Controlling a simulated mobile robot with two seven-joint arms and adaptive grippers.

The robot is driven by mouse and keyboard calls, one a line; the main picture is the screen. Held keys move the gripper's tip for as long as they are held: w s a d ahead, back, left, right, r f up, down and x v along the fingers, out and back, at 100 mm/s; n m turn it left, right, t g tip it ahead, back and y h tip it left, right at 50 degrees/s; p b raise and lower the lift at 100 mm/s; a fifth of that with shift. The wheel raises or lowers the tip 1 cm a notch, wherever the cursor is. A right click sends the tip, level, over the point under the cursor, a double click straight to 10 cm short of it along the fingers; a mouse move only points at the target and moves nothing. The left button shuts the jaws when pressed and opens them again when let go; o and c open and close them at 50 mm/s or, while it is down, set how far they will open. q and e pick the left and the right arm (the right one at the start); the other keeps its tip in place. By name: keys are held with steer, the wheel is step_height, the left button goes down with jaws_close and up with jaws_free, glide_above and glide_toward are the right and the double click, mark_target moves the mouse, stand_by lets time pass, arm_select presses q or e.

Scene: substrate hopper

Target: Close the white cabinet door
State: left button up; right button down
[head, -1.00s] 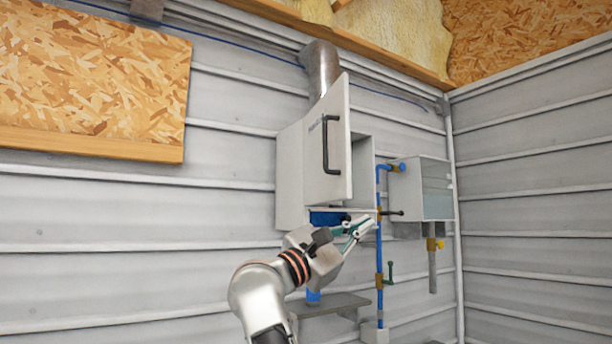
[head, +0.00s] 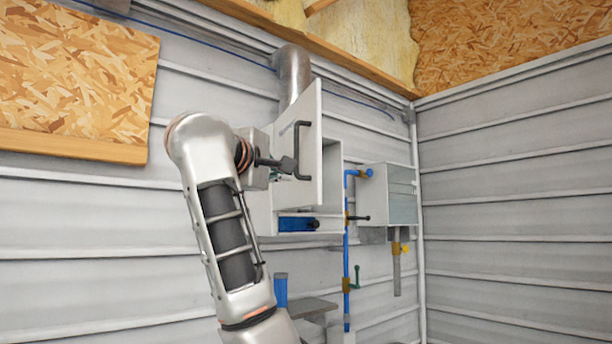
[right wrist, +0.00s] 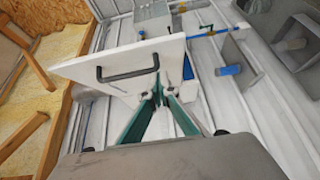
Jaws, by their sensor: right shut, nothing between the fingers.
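The white cabinet door (head: 310,135) stands open, swung out from the cabinet (head: 333,165) on the metal wall. It carries a black bar handle (head: 301,150). In the right wrist view the door (right wrist: 125,62) is tilted across the upper middle, with its handle (right wrist: 128,75) to the left of the fingers. My right gripper (head: 286,165) is at the door, left of the handle. In the right wrist view its green fingers (right wrist: 160,92) are shut and empty, with tips overlapping the door's lower edge; contact cannot be told. My left gripper is not in view.
A metal duct (head: 293,75) rises above the cabinet. A blue pipe (head: 347,240) with valves and a grey box (head: 388,192) are on the wall to the right. A grey shelf (head: 312,306) sits below the cabinet. A wood board (head: 75,75) hangs at upper left.

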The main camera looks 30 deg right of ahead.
mark_target(314, 181)
steer(key=d, duration=0.2)
steer(key=w+d, duration=0.1)
steer(key=d, duration=0.1)
steer(key=w+d+p, duration=0.1)
steer(key=d, duration=0.1)
steer(key=shift+d, duration=0.25)
steer(key=shift+s+d, duration=0.15)
steer(key=shift+d, duration=0.35)
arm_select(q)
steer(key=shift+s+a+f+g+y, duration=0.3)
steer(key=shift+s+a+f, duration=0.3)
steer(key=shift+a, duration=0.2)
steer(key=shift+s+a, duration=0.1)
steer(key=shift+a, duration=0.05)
